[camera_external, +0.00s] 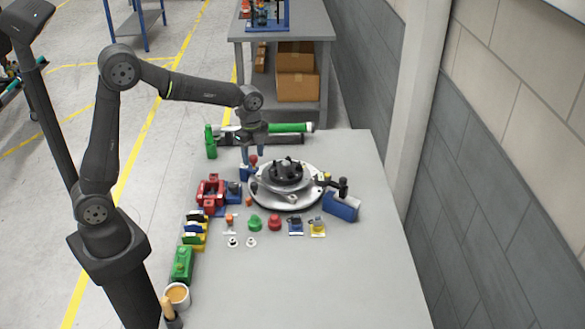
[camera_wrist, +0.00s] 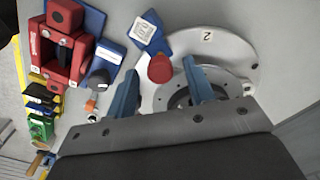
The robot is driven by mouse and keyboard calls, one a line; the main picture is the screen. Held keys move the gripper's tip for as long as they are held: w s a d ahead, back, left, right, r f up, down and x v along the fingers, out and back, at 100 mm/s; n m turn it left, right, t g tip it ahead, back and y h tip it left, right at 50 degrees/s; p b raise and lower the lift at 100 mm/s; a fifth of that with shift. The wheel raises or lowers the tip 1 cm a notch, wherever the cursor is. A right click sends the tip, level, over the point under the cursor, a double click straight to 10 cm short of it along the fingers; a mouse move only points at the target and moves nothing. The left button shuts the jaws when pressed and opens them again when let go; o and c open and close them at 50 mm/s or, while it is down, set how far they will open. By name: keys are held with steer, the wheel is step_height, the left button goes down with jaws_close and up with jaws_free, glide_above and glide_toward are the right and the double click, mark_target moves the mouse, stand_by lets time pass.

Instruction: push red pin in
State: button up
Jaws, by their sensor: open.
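The red pin (camera_external: 253,160), with a rounded red head, stands at the far left edge of the silver round chassis fixture (camera_external: 312,198). In the wrist view the red pin (camera_wrist: 160,69) shows between my two blue fingers, beside the silver disc marked 2 (camera_wrist: 225,48). My gripper (camera_external: 254,154) is open, with its fingers pointing down at the red head. The wrist view shows my gripper (camera_wrist: 160,68) with a gap on both sides of the head; contact cannot be told. The pin's shaft is hidden under its head.
A blue block with a white label (camera_wrist: 152,35) lies close to the pin. A red frame-like part (camera_external: 211,192) stands left of the fixture. A green button (camera_external: 255,222) and a red button (camera_external: 275,222) lie in front. The table's right side is clear.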

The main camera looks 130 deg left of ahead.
mark_target(253, 156)
jaws_close()
steer(key=shift+f, duration=1.1)
jaws_free()
steer(key=shift+r, duration=0.1)
step_height(253, 156, up, 17)
steer(key=shift+r, duration=0.15)
